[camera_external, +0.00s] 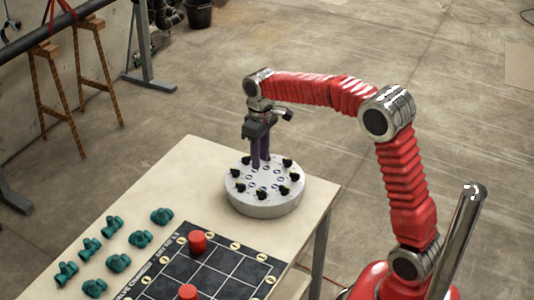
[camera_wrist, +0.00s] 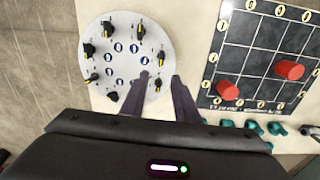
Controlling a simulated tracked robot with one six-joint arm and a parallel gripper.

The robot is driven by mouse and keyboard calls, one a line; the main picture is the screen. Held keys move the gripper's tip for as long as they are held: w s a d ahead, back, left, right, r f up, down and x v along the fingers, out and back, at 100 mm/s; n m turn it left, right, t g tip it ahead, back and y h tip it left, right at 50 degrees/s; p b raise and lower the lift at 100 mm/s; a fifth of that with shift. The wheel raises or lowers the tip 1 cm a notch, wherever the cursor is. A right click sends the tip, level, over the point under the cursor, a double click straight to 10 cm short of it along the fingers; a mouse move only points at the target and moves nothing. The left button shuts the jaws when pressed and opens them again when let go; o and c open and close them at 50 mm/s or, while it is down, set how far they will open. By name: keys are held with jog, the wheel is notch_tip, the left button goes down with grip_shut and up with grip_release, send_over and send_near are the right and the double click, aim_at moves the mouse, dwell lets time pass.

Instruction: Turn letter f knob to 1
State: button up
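A round white disc (camera_external: 262,208) stands on the table and also shows in the wrist view (camera_wrist: 125,64). Several black knobs ring its top, such as one at its upper edge (camera_wrist: 140,31) and one at its left (camera_wrist: 89,50). Inside the ring are small oval labels (camera_wrist: 119,47) with blue letters, too small to read, so I cannot tell which knob is f. My gripper (camera_external: 260,163) points down over the back part of the disc.
A black grid board (camera_external: 217,265) with red cylinders (camera_external: 198,242) lies beside the disc. Several teal valve pieces (camera_external: 141,238) lie on the left part of the table (camera_external: 190,160). The disc is near the table's right edge.

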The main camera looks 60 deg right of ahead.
aim_at(261, 191)
jog(key=shift+s+r+n, duration=0.2)
jog(key=shift+r+n, duration=0.1)
jog(key=shift+r, duration=0.15)
notch_tip(261, 191, down, 14)
jog(key=shift+r, duration=0.1)
dwell(0.7)
jog(key=shift+c, duration=0.5)
grip_shut()
